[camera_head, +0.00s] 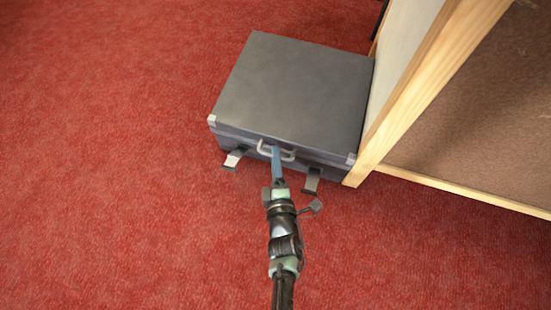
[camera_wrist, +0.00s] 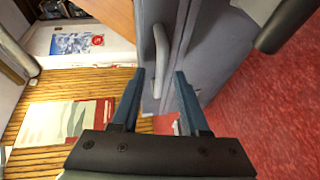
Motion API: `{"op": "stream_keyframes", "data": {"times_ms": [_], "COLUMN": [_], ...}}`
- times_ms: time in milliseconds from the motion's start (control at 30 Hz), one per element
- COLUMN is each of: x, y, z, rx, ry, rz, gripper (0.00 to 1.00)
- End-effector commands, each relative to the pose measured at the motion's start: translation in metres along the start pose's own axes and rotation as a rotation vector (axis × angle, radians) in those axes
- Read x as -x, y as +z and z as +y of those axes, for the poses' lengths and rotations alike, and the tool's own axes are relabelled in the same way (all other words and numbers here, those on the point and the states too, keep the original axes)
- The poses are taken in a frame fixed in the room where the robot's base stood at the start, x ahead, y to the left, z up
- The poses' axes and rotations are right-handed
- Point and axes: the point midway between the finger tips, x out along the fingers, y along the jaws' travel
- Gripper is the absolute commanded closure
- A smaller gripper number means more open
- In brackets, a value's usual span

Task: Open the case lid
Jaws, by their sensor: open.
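The grey case (camera_head: 296,90) lies flat on the carpet in the head view with its lid down. Two latches, left (camera_head: 234,157) and right (camera_head: 311,180), stick out from its front side. The light grey handle (camera_head: 266,149) is at the middle of the front. My gripper (camera_head: 276,150) is at the handle, its blue fingers partly covering it. In the wrist view my gripper (camera_wrist: 160,73) is open, and the handle (camera_wrist: 161,48) shows between and beyond the fingertips, beside the case (camera_wrist: 208,45). I cannot tell whether the fingers touch it.
A wood-framed panel (camera_head: 425,85) stands close against the case's right side. Red carpet (camera_head: 110,160) is clear to the left and in front. The wrist view also shows a slatted wooden surface (camera_wrist: 58,88) with a printed sheet (camera_wrist: 70,122) at left.

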Motion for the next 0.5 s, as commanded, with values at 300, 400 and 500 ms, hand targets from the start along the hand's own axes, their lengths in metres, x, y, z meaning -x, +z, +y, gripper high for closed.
{"op": "stream_keyframes", "data": {"times_ms": [300, 400, 500], "x": [0.0003, 0.0004, 0.0004], "y": [0.0000, 0.0000, 0.0000], "z": [0.0000, 0.0001, 0.0001], "rx": [0.000, 0.000, 0.000], "ry": [0.001, 0.001, 0.001], "rz": [0.000, 0.000, 0.000], "gripper": [1.00, 1.00, 1.00]}}
